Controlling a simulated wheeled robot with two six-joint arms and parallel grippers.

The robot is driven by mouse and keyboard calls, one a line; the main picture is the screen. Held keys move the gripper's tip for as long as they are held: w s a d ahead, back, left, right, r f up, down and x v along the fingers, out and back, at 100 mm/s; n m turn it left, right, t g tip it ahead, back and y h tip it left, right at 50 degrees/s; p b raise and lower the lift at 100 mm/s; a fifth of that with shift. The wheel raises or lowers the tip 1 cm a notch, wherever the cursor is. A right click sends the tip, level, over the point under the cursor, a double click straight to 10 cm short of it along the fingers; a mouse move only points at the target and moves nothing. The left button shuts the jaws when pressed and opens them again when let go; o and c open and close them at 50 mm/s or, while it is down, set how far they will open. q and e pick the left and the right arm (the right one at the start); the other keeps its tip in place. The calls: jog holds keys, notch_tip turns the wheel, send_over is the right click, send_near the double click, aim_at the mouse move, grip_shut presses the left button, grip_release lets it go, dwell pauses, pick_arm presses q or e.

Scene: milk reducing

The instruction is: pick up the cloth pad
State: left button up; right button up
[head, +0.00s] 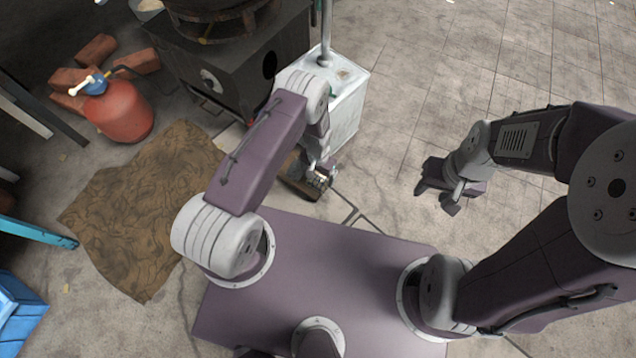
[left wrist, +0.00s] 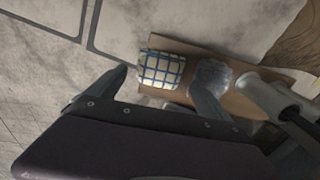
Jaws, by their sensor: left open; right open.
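The cloth pad (left wrist: 163,69), white with a blue grid, lies on a brown board (left wrist: 232,104) in the left wrist view. My left gripper (left wrist: 158,78) is open, with its two fingers apart on either side of the pad in that picture. I cannot tell how far above the pad the fingers are. In the head view my left gripper (head: 318,176) is over the low brown board, beside the white box, and largely hides the pad. My right gripper (head: 437,197) is open and empty, over bare floor at the right.
A grey lumpy round thing (left wrist: 211,76) and a pale cylinder with a dark handle (left wrist: 268,97) lie close to the pad. A white box (head: 347,110) and dark stove (head: 235,65) stand behind. A brown cloth (head: 140,215) and red container (head: 122,112) are left.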

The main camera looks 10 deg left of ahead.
aim_at(318, 179)
pick_arm(q)
notch_tip(318, 179, down, 4)
jog(key=shift+b, duration=1.05)
jog(key=shift+r, duration=0.15)
pick_arm(e)
notch_tip(318, 179, down, 3)
jog(key=shift+f, duration=0.1)
pick_arm(q)
jog(key=c, duration=1.4)
jog(key=r+p, duration=0.4)
jog(key=r, duration=0.1)
jog(key=shift+d+r+p, duration=0.15)
jog(key=shift+d+p, duration=0.1)
jog(key=shift+p, duration=0.1)
jog(key=d+r+p, duration=0.1)
jog(key=d+r, duration=0.1)
jog(key=d, duration=0.1)
jog(key=w+d+r+p, duration=0.1)
jog(key=d, duration=0.3)
jog(key=d+r+p, duration=0.1)
jog(key=d+r, duration=0.1)
jog(key=d, duration=0.2)
jog(key=shift+w+r+p, duration=0.35)
jog(key=shift+w, duration=0.05)
pick_arm(e)
notch_tip(318, 179, up, 8)
